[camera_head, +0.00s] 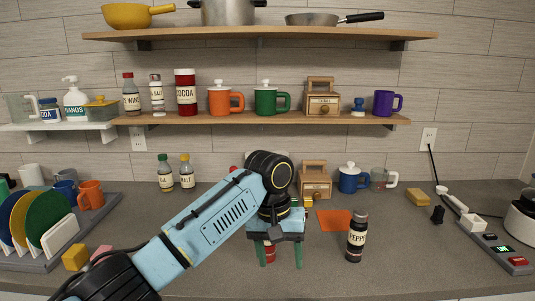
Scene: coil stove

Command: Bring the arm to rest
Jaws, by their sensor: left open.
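My left arm comes in from the lower left and reaches over the counter (430,262). My left gripper (281,262) points down with its two green-tipped fingers apart, so it is open. A small red-and-white item (269,252) shows between or behind the fingers; I cannot tell whether it is touched. A dark pepper bottle (357,238) stands upright just right of the gripper, apart from it. My right gripper is not in view.
A dish rack (98,208) with plates and mugs stands at the left. Oil (165,172) and malt (187,172) bottles, a wooden box (315,182) and a blue lidded pot (351,178) line the back. An orange cloth (333,220) lies mid-counter. The right front counter is clear.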

